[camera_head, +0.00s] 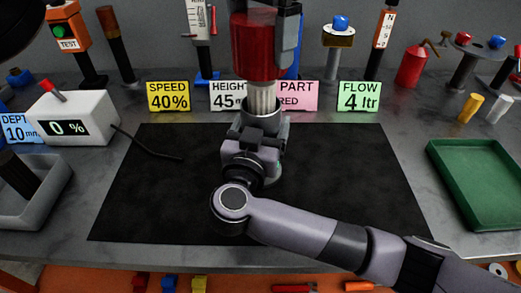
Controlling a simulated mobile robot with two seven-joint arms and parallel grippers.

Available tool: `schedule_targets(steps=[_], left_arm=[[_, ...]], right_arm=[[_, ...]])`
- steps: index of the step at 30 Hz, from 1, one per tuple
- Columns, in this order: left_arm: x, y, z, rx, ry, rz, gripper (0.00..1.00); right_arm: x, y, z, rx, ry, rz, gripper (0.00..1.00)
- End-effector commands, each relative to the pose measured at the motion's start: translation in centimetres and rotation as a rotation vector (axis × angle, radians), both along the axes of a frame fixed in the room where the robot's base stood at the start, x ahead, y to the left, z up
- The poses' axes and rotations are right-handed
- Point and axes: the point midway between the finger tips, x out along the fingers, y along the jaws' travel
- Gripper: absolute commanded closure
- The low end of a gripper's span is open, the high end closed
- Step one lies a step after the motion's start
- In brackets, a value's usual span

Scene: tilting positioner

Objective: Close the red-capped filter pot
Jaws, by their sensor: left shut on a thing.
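A red cap (254,50) with a pale ribbed filter (262,96) below it is at the top middle. My left gripper (288,42) is only partly seen there, with grey finger parts beside the cap, and is shut on it. The grey metal pot (262,116) is right under it, its round mouth around the lower end of the filter. The cap is above the rim. My right arm comes in from the lower right, its gripper (258,136) at the front of the pot. The hand hides the pot's lower part and whether the jaws are closed.
A black mat (150,205) covers the middle of the table. Cards for speed (168,96), height (227,96), part (298,96) and flow (358,96) stand behind. A display box (72,116) is left, a green tray (440,150) right.

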Motion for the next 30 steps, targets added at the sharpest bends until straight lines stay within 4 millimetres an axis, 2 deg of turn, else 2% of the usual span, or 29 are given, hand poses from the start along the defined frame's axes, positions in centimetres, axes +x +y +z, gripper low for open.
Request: schedule_targets(steps=[4, 12, 14, 30], left_arm=[[0.0, 0.0, -0.4, 0.001, 0.001, 0.0, 0.44], [-0.1, 0.0, -4.3, 0.003, 0.003, 0.0, 0.44], [-0.1, 0.0, -4.7, 0.003, 0.001, -0.001, 0.44], [-0.1, 0.0, -4.9, 0.002, 0.001, 0.0, 0.44]], right_arm=[[0.0, 0.0, 0.2, 0.0, -0.003, 0.0, 0.77], [0.0, 0.0, 0.2, 0.001, -0.005, 0.001, 0.77], [0.0, 0.0, 0.3, 0.001, -0.005, 0.001, 0.77], [0.0, 0.1, 0.4, 0.002, -0.008, 0.001, 0.77]])
